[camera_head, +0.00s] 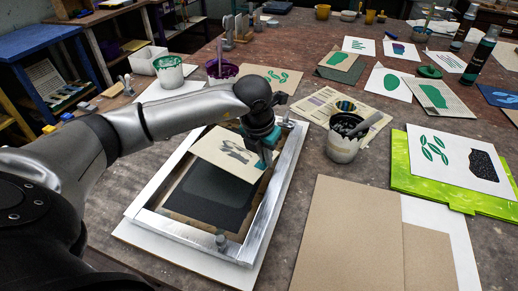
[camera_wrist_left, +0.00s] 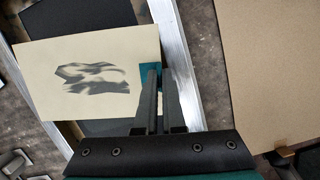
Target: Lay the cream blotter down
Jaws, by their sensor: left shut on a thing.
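The cream blotter (camera_head: 215,147) is a flat cream sheet with a grey, shadow-like patch on it. My left gripper (camera_head: 262,158) is shut on its right edge. In the left wrist view the blotter (camera_wrist_left: 45,85) reaches left from the fingers (camera_wrist_left: 152,105). It lies over the inside of the silver metal screen frame (camera_head: 281,185), covering part of a dark sheet (camera_head: 205,197). I cannot tell how much gap is under the blotter. My right gripper is not in view.
A pot of dark ink (camera_head: 344,145) stands right of the frame. Brown boards (camera_head: 350,230) lie at the front right, and a lime-green board (camera_head: 400,178) beyond them. Prints and bottles cover the far table.

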